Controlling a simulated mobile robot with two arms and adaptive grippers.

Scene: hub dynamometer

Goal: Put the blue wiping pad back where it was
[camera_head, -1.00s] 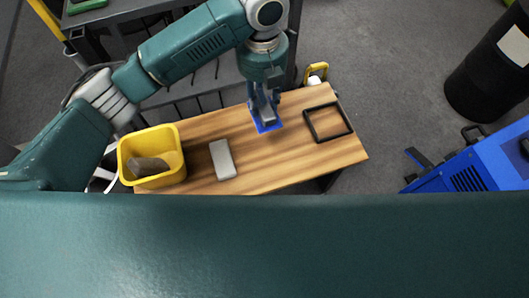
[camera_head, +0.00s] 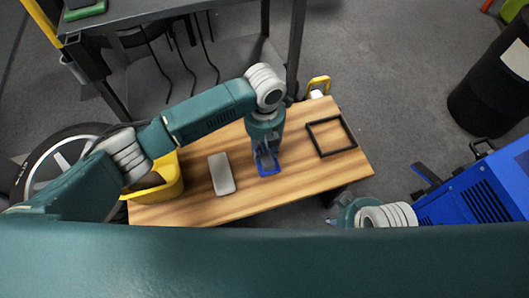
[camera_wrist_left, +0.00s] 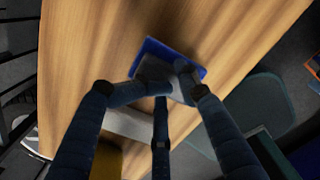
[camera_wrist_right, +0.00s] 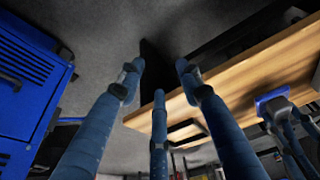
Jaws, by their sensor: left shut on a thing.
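The blue wiping pad (camera_head: 268,172) is on or just above the wooden table, between a grey block and a black square frame. My left gripper (camera_head: 266,157) points down and is shut on the pad's grey upper part. In the left wrist view the pad (camera_wrist_left: 151,45) shows its blue edge beyond the fingers (camera_wrist_left: 162,80). The right wrist view also shows the pad (camera_wrist_right: 270,97) near the tabletop; any small gap is hard to tell. My right gripper (camera_head: 332,221) is beside the table's front right; its fingers (camera_wrist_right: 160,68) are apart and empty.
The black square frame (camera_head: 311,138) lies flat at the table's right, empty. The grey block (camera_head: 221,173) lies left of the pad. A yellow bin (camera_head: 174,180) stands at the left end, partly behind my arm. A blue machine (camera_head: 470,190) stands right of the table (camera_head: 300,178).

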